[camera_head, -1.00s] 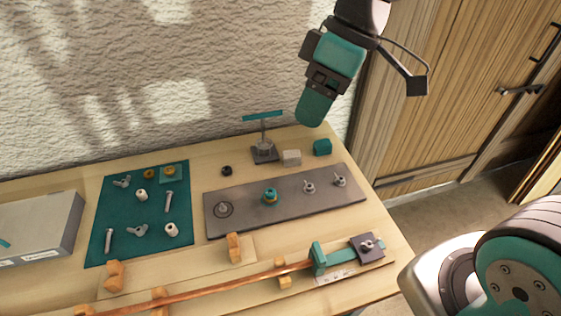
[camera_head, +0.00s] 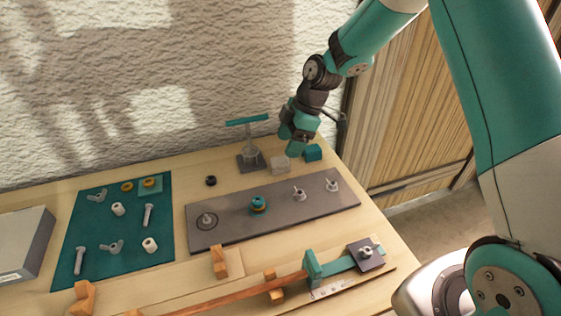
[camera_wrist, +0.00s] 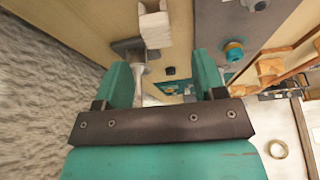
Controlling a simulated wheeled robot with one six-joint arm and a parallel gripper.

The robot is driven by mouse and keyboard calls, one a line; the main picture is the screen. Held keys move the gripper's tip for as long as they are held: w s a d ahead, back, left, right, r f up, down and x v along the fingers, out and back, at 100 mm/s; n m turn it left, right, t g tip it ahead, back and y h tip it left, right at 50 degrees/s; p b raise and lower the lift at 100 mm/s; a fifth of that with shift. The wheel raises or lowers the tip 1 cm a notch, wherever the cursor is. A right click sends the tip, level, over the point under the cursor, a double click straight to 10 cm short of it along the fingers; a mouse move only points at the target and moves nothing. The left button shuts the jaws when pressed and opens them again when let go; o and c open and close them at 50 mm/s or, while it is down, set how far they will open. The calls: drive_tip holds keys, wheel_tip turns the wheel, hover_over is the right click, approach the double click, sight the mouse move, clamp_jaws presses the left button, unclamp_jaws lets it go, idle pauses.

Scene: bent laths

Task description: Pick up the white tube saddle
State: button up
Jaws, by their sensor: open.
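In the wrist view the saddle (camera_wrist: 154,26) shows a channelled top near the upper edge, ahead of the fingertips. My gripper (camera_head: 293,149) is above the back right of the table, close over the saddle. In the wrist view my gripper (camera_wrist: 160,75) has its two teal fingers spread with nothing held between them.
A grey plate (camera_head: 232,224) with several posts lies in front. A teal mat (camera_head: 130,222) with hardware is left. The wall is behind.

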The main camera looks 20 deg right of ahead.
sight(281, 160)
drive_tip(key=shift+d+p+x, duration=0.2)
drive_tip(key=shift+p+x, duration=0.65)
drive_tip(key=shift+x, duration=2.65)
drive_tip(key=shift+w, duration=0.15)
drive_tip(key=c, duration=1.1)
